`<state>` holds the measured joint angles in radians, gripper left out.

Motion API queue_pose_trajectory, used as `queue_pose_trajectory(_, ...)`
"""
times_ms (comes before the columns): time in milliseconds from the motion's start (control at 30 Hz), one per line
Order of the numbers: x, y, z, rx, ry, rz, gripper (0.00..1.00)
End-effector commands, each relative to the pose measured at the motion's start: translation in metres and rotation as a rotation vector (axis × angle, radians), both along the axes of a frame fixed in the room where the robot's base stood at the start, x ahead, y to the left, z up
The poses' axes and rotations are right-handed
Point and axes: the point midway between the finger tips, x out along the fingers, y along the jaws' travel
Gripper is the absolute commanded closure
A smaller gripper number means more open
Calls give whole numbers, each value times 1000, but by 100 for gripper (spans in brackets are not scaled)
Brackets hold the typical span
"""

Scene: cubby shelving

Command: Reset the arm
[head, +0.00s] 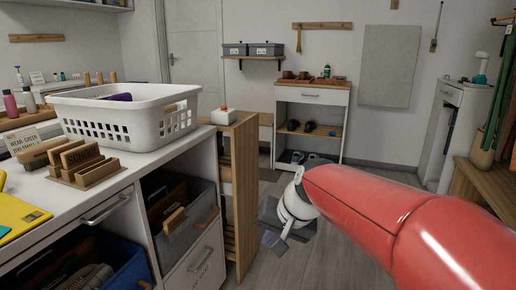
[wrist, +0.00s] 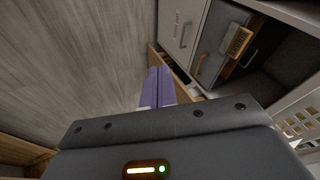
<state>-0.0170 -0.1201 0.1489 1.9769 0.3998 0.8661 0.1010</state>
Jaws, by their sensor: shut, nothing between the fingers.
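My gripper (head: 270,239) hangs at the end of my red arm, to the right of the open wooden pull-out beside the counter. Its grey body and purple fingers point down over the floor. In the wrist view the two purple fingers (wrist: 160,86) lie side by side, shut, with nothing seen between them. The wooden floor shows beyond them, with the counter's drawer fronts to the right. My arm hides part of the floor and right side of the room in the head view.
A white basket (head: 127,112) stands on the counter (head: 75,195) at left. The wooden pull-out (head: 239,190) juts out close to my gripper. A white cabinet (head: 311,95) stands at the back, a wooden bench (head: 484,185) at right. Some floor between is clear.

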Motion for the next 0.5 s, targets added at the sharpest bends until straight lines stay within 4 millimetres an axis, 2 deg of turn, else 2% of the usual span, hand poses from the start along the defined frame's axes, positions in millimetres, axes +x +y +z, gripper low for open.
queue_pose_trajectory(33, -26, -19, 3, -54, -27, 1, 100)
queue_pose_trajectory(100, -57, -43, 1, -127, -52, 6, 100)
queue_pose_trajectory(300, -139, -100, -19, -300, -100, 15, 100)
queue_pose_trajectory(400, -166, -117, -30, -355, -112, 20, 100)
queue_pose_trajectory(500, -183, -127, -39, -388, -118, 24, 100)
